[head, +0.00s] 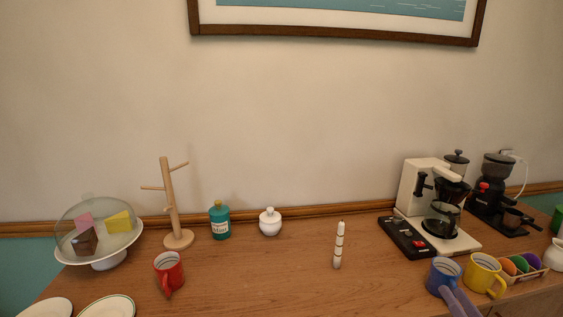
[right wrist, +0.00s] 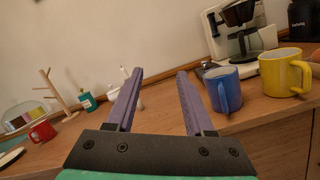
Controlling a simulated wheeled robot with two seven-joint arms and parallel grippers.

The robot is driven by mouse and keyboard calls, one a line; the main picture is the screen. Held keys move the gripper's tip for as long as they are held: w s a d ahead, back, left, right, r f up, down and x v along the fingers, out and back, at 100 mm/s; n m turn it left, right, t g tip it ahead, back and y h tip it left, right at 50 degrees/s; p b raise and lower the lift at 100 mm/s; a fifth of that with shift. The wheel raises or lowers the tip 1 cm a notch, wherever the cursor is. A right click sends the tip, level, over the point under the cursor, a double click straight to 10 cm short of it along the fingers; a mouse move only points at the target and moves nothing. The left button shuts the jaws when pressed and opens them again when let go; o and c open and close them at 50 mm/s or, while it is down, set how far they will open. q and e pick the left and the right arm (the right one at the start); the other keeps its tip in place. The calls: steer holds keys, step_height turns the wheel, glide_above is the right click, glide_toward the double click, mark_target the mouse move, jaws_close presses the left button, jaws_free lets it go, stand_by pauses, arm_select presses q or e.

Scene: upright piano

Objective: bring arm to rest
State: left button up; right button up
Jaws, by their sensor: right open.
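My right gripper (head: 456,300) shows at the bottom edge of the head view as purple fingers, just in front of the blue mug (head: 442,274). In the right wrist view the two fingers of my right gripper (right wrist: 160,74) stand apart with nothing between them. The blue mug (right wrist: 226,88) is to the right of the fingers there, and the yellow mug (right wrist: 283,73) is further right. I cannot tell whether a finger touches the blue mug. My left gripper is not in view.
A red mug (head: 168,269), wooden mug tree (head: 172,205) and domed cake stand (head: 108,263) are at the left. A striped upright cylinder (head: 338,246) stands mid-counter.

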steer(key=d+m+g+h, duration=0.1)
steer(key=d+m+h, duration=0.5)
steer(key=m, duration=0.7)
step_height(320, 180, down, 7)
steer(key=m+g+h, duration=0.3)
steer(key=m+g, duration=0.2)
steer(key=m, duration=0.4)
steer(key=s+a+f+m+g+y, duration=0.75)
steer(key=s+a+f+g, duration=0.4)
steer(key=a+f, duration=0.4)
step_height(320, 180, down, 21)
steer(key=s, duration=0.2)
steer(key=s+d+f+g+h, duration=0.1)
steer(key=s+d+f+g, duration=0.1)
steer(key=s+f, duration=1.4)
steer(key=shift+s+d, duration=0.15)
steer(key=shift+s, duration=0.8)
